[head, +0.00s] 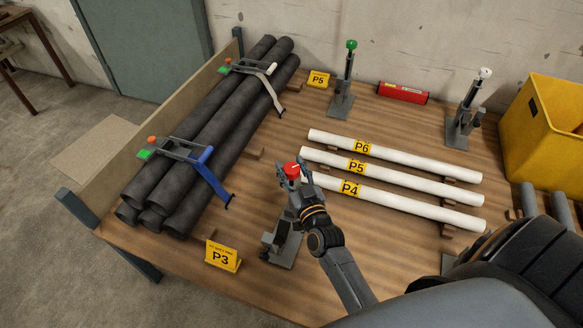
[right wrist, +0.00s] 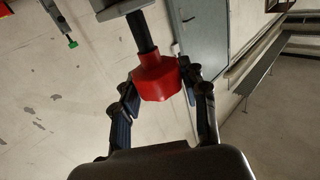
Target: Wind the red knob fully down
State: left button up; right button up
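The red knob (head: 292,171) sits on top of a grey pipe stand (head: 284,248) at the front of the bench. My right gripper (head: 295,175) reaches up to it, with one finger on each side. In the right wrist view the red knob (right wrist: 157,77) lies between the two fingertips (right wrist: 158,82), which appear to press on its sides. A dark stem runs from the knob to a grey part of the stand. The gripper and arm partly hide the stand in the head view. My left gripper is not in view.
White pipes (head: 400,166) lie right of the knob. Dark pipes (head: 205,150) are strapped at the left. Stands with a green knob (head: 351,44) and a white knob (head: 485,72) are behind. A P3 sign (head: 222,257) stands front left. A yellow bin (head: 545,130) is at the right.

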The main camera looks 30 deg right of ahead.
jog(key=shift+c, duration=0.8)
jog(key=shift+n+y, duration=0.3)
jog(key=shift+y, duration=0.2)
jog(key=shift+f+n+y+b, duration=0.2)
jog(key=shift+n+y+b, duration=1.2)
jog(key=shift+y, duration=0.7)
jog(key=shift+n+y+b, duration=0.7)
jog(key=shift+y+b, duration=0.35)
jog(key=shift+y, duration=0.15)
jog(key=shift+r+n+g+y+b, duration=0.15)
jog(key=shift+n+g+y+b, duration=0.45)
jog(key=shift+y+b, duration=0.3)
jog(key=o, duration=1.2)
jog(key=shift+c, duration=0.2)
